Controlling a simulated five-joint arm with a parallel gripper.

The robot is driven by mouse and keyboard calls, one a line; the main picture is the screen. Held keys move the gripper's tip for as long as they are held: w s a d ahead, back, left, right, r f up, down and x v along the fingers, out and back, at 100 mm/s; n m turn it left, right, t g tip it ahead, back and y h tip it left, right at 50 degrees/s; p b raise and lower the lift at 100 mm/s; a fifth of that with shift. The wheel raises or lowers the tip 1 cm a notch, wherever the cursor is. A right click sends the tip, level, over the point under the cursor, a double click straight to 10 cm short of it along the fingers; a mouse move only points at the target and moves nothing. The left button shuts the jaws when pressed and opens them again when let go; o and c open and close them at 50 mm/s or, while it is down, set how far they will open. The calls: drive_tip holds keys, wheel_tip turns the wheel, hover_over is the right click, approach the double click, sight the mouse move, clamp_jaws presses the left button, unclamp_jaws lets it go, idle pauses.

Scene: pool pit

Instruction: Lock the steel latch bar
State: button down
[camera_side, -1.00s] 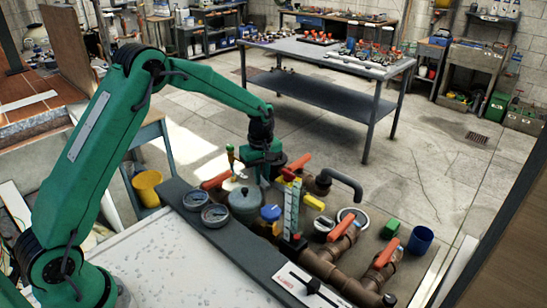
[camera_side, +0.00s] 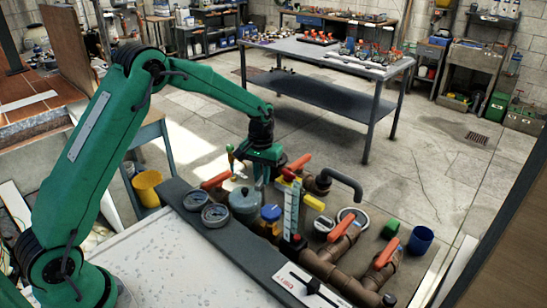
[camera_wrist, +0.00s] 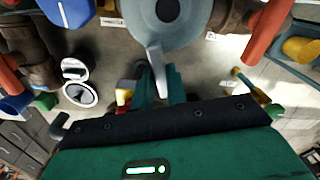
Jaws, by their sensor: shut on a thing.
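The steel latch bar (camera_wrist: 155,57) is a short, light grey bar that runs from the round grey pot (camera_wrist: 167,15) down to my gripper in the wrist view. My gripper (camera_wrist: 157,85) is shut on the bar's near end, and its jaws partly hide that end. In the side view my gripper (camera_side: 264,178) points down just behind and right of the grey pot (camera_side: 244,203). The bar is too small there to make out its exact angle.
Orange-handled valves (camera_side: 299,162) stand close around my gripper. A tall pale gauge strip (camera_side: 291,208), a blue cap (camera_side: 271,212) and two round gauges (camera_side: 214,215) are near the pot. A blue cup (camera_side: 420,240) and a green block (camera_side: 390,228) stand farther right.

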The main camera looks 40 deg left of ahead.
drive_tip(key=m, duration=0.3)
drive_tip(key=shift+m, duration=0.3)
idle(0.4)
drive_tip(key=c, duration=1.4)
unclamp_jaws()
drive_tip(key=shift+r, duration=0.1)
drive_tip(key=shift+r, duration=3.85)
drive_tip(key=shift+r, duration=0.1)
